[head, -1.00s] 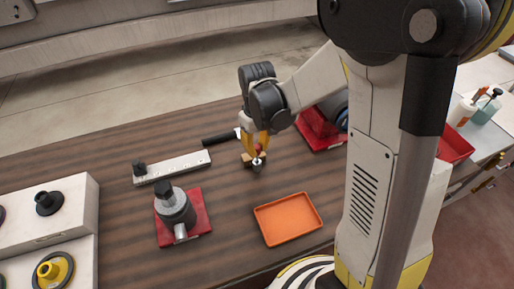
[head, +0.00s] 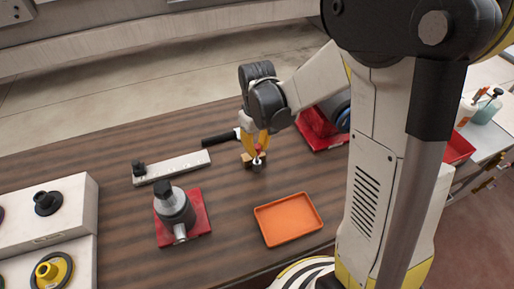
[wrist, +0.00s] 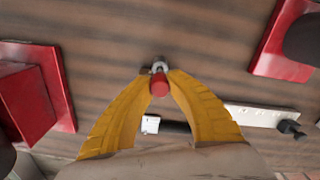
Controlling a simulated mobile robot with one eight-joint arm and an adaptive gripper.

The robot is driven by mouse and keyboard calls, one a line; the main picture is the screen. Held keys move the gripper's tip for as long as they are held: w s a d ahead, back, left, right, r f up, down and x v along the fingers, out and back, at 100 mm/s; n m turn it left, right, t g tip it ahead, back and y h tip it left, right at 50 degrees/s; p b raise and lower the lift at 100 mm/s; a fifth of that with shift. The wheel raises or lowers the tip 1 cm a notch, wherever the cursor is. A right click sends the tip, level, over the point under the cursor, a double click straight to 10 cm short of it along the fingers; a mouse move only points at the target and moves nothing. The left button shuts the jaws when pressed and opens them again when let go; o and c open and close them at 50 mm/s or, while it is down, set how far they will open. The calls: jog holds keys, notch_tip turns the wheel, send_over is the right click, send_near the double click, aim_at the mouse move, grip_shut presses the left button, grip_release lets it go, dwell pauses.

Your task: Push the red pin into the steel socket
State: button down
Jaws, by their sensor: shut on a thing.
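My gripper (head: 257,148), with yellow fingers, is shut on the red pin (wrist: 160,86) above the wooden table. The pin also shows as a small red spot between the fingertips in the head view (head: 258,148). The steel socket (wrist: 159,66) is a small grey ring just beyond the pin in the wrist view. In the head view the socket (head: 257,166) stands right under the fingertips. The pin is close to the socket's mouth; I cannot tell whether its tip is inside. The pin's lower end is hidden.
An orange tray (head: 288,219) lies in front to the right. A grey cylinder (head: 174,206) on a red plate stands to the left. A light metal bar (head: 175,168) and a black-handled tool (head: 219,138) lie nearby. A red base (head: 320,132) is behind to the right.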

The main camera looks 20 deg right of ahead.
aim_at(257, 160)
jog(key=shift+f+b, duration=2)
jog(key=shift+f, duration=0.3)
jog(key=c, duration=1.3)
grip_release()
jog(key=shift+c, duration=0.2)
jog(key=shift+r, duration=0.1)
notch_tip(257, 160, up, 12)
jog(key=s+r+m+t+b, duration=0.1)
jog(key=s+m+t+b, duration=0.2)
jog(key=s+t, duration=0.4)
jog(key=s, duration=0.5)
jog(key=shift+s+m, duration=0.4)
